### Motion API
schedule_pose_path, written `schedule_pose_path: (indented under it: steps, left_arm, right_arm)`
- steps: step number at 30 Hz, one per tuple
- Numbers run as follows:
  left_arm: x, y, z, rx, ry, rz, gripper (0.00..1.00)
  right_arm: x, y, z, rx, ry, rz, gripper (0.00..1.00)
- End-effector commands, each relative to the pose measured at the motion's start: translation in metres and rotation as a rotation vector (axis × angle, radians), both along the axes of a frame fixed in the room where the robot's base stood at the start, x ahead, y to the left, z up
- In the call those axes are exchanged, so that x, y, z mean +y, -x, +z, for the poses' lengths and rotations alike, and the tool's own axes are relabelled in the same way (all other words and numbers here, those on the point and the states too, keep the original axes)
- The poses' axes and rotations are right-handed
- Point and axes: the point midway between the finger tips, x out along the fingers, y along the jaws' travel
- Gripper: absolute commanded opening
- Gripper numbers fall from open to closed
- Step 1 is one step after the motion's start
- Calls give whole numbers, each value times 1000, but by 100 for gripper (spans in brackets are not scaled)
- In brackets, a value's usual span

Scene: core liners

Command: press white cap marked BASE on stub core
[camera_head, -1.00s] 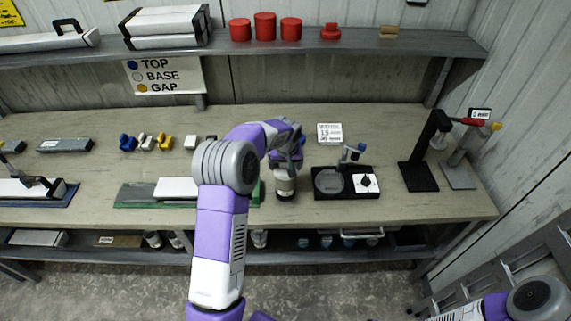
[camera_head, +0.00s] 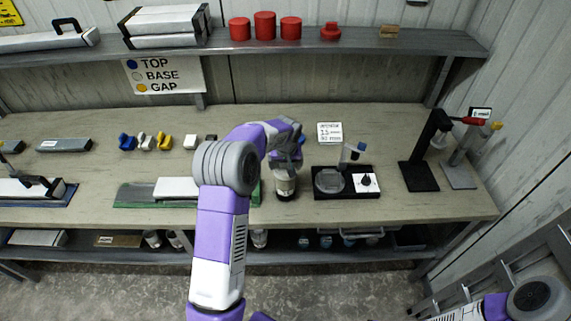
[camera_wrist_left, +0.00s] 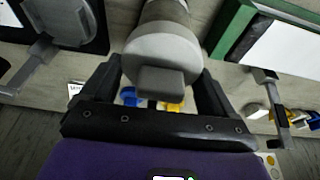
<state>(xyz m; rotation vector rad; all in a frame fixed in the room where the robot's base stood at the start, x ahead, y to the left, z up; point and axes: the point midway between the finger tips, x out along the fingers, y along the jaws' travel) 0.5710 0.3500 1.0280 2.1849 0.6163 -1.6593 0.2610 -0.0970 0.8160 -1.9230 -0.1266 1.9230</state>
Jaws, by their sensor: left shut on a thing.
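My left gripper (camera_head: 287,160) is over the bench's front middle, at the upper end of the upright stub core (camera_head: 285,184), a pale cylinder with a dark foot. In the left wrist view the gripper (camera_wrist_left: 158,80) has its two dark fingers on either side of a whitish round cap (camera_wrist_left: 150,50) with a square grey tab, and is shut on it. The cap lines up with the end of the core (camera_wrist_left: 166,10); whether it is fully seated cannot be told. My right gripper is out of view.
A black device (camera_head: 347,195) with a round recess and dial stands close right of the core. A green-edged tray (camera_head: 135,195) lies left. Blue, white and yellow caps (camera_head: 145,142) stand behind left. A black stand (camera_head: 418,178) is at right. Bench between is clear.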

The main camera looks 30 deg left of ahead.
Motion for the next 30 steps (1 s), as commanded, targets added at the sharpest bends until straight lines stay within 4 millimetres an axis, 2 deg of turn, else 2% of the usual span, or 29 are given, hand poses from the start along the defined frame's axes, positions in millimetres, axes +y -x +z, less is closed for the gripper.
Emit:
schedule_pose_path:
  steps: [14, 30]
  left_arm:
    - [0, 0, -1, 0, 0, 0, 64]
    - [0, 0, -14, 0, 0, 0, 64]
  right_arm:
    - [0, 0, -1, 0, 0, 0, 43]
    - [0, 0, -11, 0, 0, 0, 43]
